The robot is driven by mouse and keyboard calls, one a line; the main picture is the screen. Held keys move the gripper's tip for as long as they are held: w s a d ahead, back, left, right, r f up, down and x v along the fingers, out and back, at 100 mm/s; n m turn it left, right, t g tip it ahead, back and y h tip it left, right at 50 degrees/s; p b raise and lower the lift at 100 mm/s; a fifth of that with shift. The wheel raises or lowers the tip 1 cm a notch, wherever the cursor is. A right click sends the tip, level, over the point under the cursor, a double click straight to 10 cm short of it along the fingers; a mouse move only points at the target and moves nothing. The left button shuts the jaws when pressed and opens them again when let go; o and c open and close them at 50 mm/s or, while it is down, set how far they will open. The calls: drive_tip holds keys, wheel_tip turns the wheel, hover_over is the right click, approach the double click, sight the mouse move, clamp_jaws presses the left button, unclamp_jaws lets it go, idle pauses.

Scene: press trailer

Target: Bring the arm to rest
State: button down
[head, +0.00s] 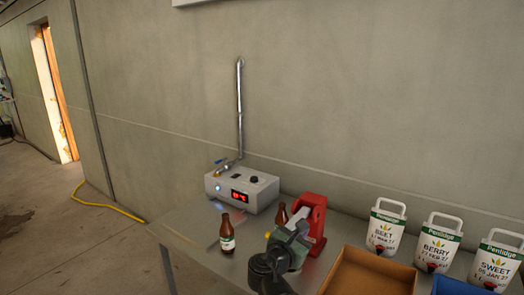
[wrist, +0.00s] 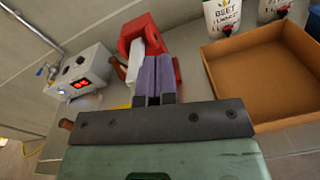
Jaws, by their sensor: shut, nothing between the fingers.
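My gripper (wrist: 156,62) shows in the wrist view with its two purple-grey fingers side by side, shut and empty. In the head view my gripper (head: 304,230) is over the metal table, in front of the red stand-like device (head: 317,214). In the wrist view the fingertips overlap the red device (wrist: 168,50) and its pale front part; I cannot tell whether they touch it. The green wrist body fills the bottom of the wrist view.
A brown bottle with a label (head: 227,234) stands left of my arm; another brown bottle (head: 282,213) is partly hidden behind it. A grey control box (head: 242,190) sits at the back. An open cardboard box (head: 340,262) and several white jugs (head: 386,229) are on the right.

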drive_tip(key=s+d+f+m+g+y, duration=0.2)
drive_tip(key=s+f+m+g+y, duration=0.3)
drive_tip(key=m, duration=0.8)
drive_tip(key=s+d+f+m+g+y, duration=0.2)
drive_tip(key=s+f+m+g+y, duration=0.3)
drive_tip(key=s+f+m+g, duration=0.3)
wheel_tip(320, 180, down, 4)
drive_tip(key=m+g, duration=0.1)
drive_tip(key=m, duration=0.4)
drive_tip(key=shift+d+y, duration=0.2)
drive_tip(key=shift+y, duration=0.1)
